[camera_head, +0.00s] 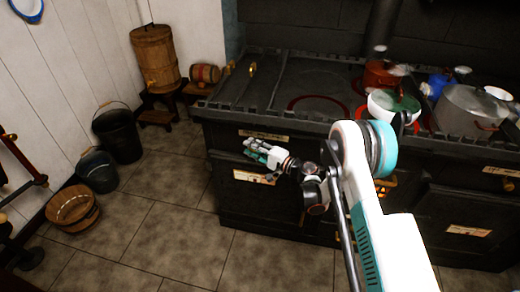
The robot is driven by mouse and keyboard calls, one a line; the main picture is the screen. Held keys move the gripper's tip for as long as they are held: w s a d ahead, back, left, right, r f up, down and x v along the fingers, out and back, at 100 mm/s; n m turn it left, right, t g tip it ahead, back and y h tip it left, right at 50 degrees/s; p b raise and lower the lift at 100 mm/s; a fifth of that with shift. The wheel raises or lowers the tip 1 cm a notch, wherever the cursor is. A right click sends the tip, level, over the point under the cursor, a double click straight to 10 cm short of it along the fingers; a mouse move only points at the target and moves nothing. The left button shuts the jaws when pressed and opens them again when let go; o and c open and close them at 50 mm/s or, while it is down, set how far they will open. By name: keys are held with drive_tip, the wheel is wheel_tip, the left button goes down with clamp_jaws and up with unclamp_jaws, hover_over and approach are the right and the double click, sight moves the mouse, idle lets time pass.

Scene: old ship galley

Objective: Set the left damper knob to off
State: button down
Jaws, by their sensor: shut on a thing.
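My gripper (254,150) is at the left part of the black stove's front (225,165), below the top edge. It is shut at the place of the left damper knob, which is hidden by the fingers and too small to make out. The knob's setting cannot be read. A pale label plate (263,135) shows just above the gripper, and another label plate (250,177) is just below it. Their writing is too small to read.
Pots, including a red pot (380,74) and a large grey pot (466,110), stand on the stove's right side. Buckets, including a black bucket (118,135), and a wooden tub (73,208) line the left wall. The tiled floor (170,235) before the stove is clear.

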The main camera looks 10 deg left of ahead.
sight(245, 147)
drive_tip(key=shift+a, duration=1.55)
drive_tip(key=c, duration=1.2)
unclamp_jaws()
drive_tip(key=shift+a, duration=0.1)
drive_tip(key=shift+c, duration=0.2)
drive_tip(key=v, duration=1.2)
